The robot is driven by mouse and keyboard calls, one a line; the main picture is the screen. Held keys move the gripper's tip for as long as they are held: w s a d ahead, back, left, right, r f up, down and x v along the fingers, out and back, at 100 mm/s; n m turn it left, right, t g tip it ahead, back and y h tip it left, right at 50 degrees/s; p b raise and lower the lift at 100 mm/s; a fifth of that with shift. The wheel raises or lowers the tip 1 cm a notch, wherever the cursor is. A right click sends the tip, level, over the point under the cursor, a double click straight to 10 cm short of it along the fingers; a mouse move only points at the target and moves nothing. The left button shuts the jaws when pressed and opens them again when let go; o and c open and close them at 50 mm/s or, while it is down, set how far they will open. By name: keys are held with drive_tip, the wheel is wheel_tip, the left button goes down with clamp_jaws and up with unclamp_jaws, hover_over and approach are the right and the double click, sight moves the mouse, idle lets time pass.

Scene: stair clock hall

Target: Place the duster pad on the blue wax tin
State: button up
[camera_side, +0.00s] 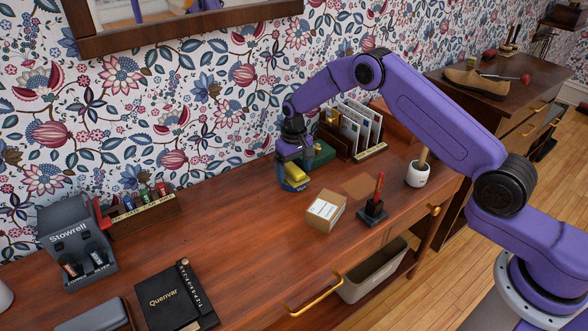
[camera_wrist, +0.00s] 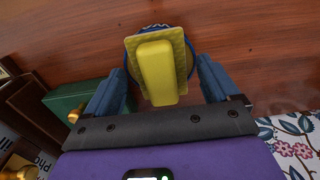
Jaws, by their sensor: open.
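The yellow duster pad (camera_side: 297,173) rests on top of the blue wax tin (camera_side: 293,186), which stands on the wooden desk. In the wrist view the pad (camera_wrist: 157,66) has a raised yellow grip block and covers most of the round tin (camera_wrist: 190,56); only parts of the tin's blue rim show around it. My gripper (camera_side: 294,160) is just above the pad. In the wrist view its two blue-grey fingers are spread, one on each side of the pad, with gaps to the raised block, so my gripper (camera_wrist: 162,75) is open and empty.
A green box (camera_side: 319,155) stands close behind and right of the tin, beside a letter rack (camera_side: 368,152). A cardboard box (camera_side: 325,211), a red pen in a stand (camera_side: 372,211) and a white pot (camera_side: 418,174) are at front right.

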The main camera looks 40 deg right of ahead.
sight(294, 168)
wheel_tip(294, 168, up, 12)
drive_tip(key=s+a+r+n, duration=0.3)
drive_tip(key=s+a+r, duration=0.3)
drive_tip(key=s, duration=0.3)
drive_tip(key=s+d+r+n, duration=0.1)
drive_tip(key=s+r+n, duration=0.15)
drive_tip(key=s, duration=0.95)
drive_tip(key=s+d+r+n, duration=0.15)
drive_tip(key=s+n, duration=0.25)
drive_tip(key=s, duration=0.8)
drive_tip(key=s+d+n, duration=0.3)
drive_tip(key=s+d, duration=0.3)
drive_tip(key=s, duration=0.6)
drive_tip(key=shift+s+d+f, duration=0.15)
drive_tip(key=shift+d+f, duration=0.15)
drive_tip(key=shift+d, duration=0.1)
